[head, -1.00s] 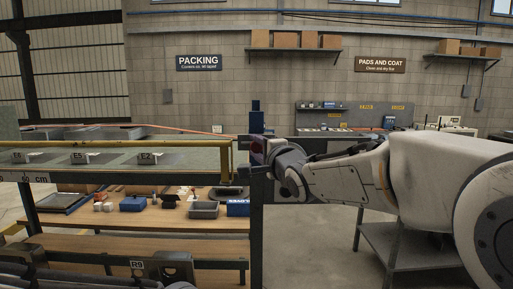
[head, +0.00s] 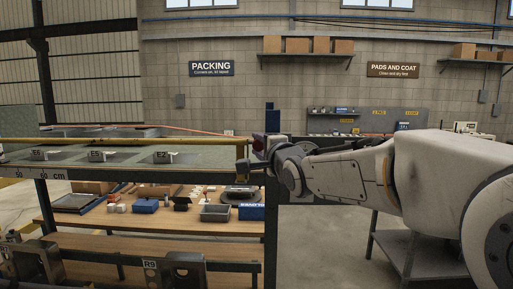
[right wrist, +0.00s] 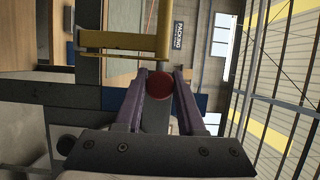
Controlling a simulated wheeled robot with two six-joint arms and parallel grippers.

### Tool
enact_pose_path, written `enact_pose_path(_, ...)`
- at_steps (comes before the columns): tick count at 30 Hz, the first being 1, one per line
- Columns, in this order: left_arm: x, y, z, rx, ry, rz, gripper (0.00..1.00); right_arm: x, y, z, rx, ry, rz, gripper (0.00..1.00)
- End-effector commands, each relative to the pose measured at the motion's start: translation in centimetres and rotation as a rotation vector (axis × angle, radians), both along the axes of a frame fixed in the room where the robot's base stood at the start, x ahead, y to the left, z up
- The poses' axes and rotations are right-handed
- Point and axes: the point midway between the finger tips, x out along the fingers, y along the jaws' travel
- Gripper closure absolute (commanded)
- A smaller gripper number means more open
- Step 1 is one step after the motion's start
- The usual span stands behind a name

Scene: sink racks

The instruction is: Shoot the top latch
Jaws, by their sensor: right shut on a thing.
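My right gripper (head: 257,148) is at the right end of a yellow bar (head: 130,142), by a dark upright post (head: 271,215). The right wrist view shows its two purple-grey fingers (right wrist: 160,78) shut on a red round knob (right wrist: 159,85). The yellow bar also crosses the top of that view (right wrist: 122,41), just beyond the fingertips, with a short bent end on the right. In the head view the gripper mostly hides the knob. I cannot make out the rest of the latch. My left gripper is not in view.
A grey-green bench top (head: 110,160) with tags lies left of the post. A wooden shelf (head: 150,222) below holds trays and boxes. A dark bracket marked R9 (head: 185,268) stands at lower left. A grey stand (head: 405,240) is at right, with open floor beside it.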

Motion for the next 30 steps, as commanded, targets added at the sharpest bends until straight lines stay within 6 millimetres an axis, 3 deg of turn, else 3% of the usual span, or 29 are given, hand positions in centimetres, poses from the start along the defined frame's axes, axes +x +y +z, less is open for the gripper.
enact_pose_path(1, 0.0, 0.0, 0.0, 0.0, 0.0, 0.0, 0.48, -0.1, 0.2, -0.1, -0.001, 0.001, 0.005, 0.54)
enact_pose_path(3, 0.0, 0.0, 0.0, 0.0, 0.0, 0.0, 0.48, 0.0, 0.2, -0.1, -0.001, 0.001, 0.005, 0.32)
enact_pose_path(15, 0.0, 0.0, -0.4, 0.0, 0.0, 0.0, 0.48, -0.6, -0.1, -0.1, -0.001, -0.003, 0.003, 0.32)
enact_pose_path(23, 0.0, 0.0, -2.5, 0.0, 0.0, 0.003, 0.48, -5.0, -1.6, -0.2, -0.001, -0.004, 0.002, 0.32)
enact_pose_path(30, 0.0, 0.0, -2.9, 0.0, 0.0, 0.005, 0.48, -8.8, -2.8, 0.0, 0.0, -0.002, 0.003, 0.32)
